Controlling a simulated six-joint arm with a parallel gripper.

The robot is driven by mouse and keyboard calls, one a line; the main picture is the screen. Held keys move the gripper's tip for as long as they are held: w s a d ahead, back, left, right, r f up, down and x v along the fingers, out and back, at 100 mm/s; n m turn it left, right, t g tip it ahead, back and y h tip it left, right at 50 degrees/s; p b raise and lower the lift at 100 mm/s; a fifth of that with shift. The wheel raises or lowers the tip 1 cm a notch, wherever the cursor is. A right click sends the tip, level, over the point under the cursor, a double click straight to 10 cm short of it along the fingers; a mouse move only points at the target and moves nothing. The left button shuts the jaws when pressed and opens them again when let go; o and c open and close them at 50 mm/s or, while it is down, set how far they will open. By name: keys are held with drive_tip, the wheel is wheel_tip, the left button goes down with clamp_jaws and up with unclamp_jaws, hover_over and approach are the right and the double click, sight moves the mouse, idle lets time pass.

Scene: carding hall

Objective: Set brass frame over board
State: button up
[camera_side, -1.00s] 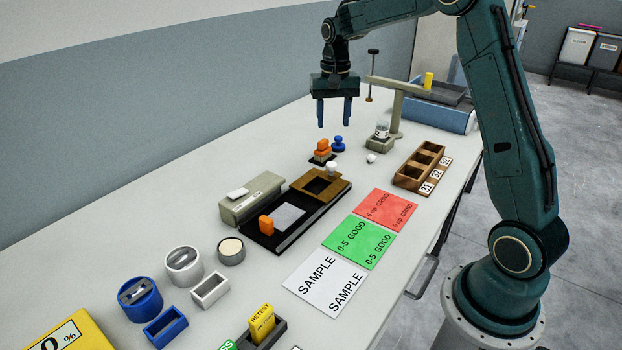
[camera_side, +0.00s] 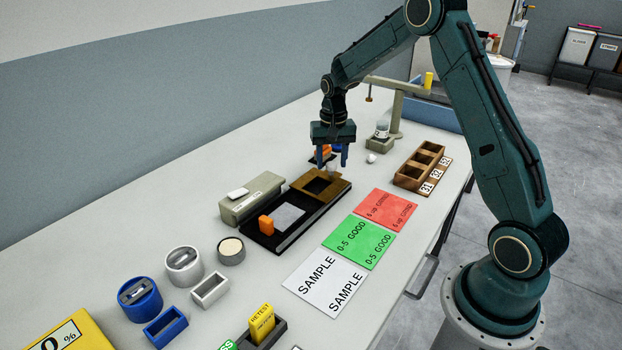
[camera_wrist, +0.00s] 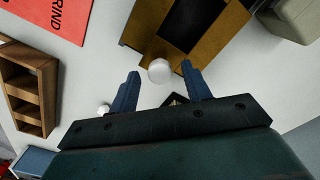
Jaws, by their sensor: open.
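The brass frame (camera_side: 338,190), a flat brown-gold piece with a dark square opening, lies at the far end of a black base (camera_side: 259,238). A white knob stands on the frame's far edge; the wrist view shows the knob (camera_wrist: 160,70) between and just beyond my fingertips. The frame also shows there (camera_wrist: 222,40). Contact cannot be told.
A beige box (camera_side: 252,200) stands against the base's left side. Red (camera_side: 386,208), green (camera_side: 359,241) and white sample cards lie to the right. A wooden compartment tray (camera_side: 408,182) and a post stand (camera_side: 396,115) are behind. An orange-topped item is partly hidden behind my gripper.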

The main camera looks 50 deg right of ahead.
drive_tip(key=shift+f, duration=0.1)
drive_tip(key=shift+c, duration=0.5)
clamp_jaws()
drive_tip(key=a, duration=1.4)
drive_tip(key=shift+a, duration=0.3)
drive_tip(key=shift+o, duration=0.3)
unclamp_jaws()
drive_tip(key=shift+a, duration=0.1)
drive_tip(key=shift+o, duration=0.2)
wheel_tip(320, 180, up, 14)
